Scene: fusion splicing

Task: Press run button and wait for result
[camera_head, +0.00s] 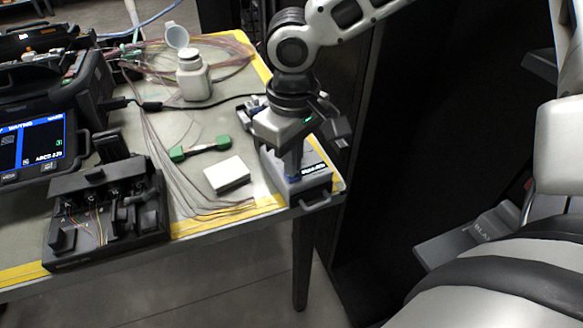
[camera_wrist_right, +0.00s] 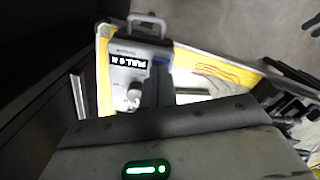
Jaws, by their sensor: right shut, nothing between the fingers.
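The splicer (camera_head: 85,88) is a black machine at the left edge of the head view, partly cut off. Its blue-lit screen (camera_head: 32,143) reads what looks like "WAITING". I cannot make out a run button. My right gripper (camera_head: 292,168) points down at a small grey box (camera_head: 318,181) with a handle and a black label, at the table's right front corner. The gripper is shut and empty, its tips at or just above the box's top; I cannot tell if they touch. The box also shows in the right wrist view (camera_wrist_right: 125,48). My left gripper is out of view.
A black fixture (camera_head: 110,225) stands at the table's front left. A white bottle (camera_head: 194,78) with its lid raised, a green-ended piece (camera_head: 200,149) and a white block (camera_head: 227,175) lie mid-table. Thin fibres loop across the yellow-edged table (camera_head: 228,222).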

